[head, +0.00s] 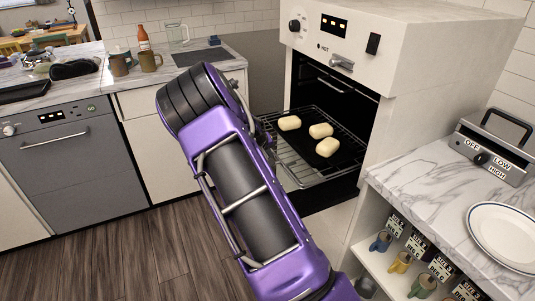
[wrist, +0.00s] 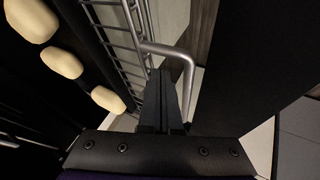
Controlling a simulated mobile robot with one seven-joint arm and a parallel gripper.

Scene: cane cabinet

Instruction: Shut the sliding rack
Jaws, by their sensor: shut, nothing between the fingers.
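The sliding rack (head: 291,170) is a metal wire rack pulled out of the open oven (head: 335,85) in the head view. A black tray (head: 341,157) with three pale rolls (head: 321,130) lies on it. In the wrist view the rack's wires (wrist: 117,42) run beside the rolls (wrist: 62,61), and a thick bent metal bar (wrist: 183,55) sticks out at its edge. My gripper (wrist: 161,76) is shut and empty, its fingertips close to that bar; I cannot tell if they touch. In the head view my arm hides most of the gripper and the rack's left side.
A marble counter (head: 425,180) with a white plate (head: 505,236) and a switch box (head: 495,150) stands at right, mugs (head: 401,262) below it. A grey dishwasher (head: 70,155) and a counter with mugs (head: 150,61) are at left. Wooden floor (head: 150,255) is free at lower left.

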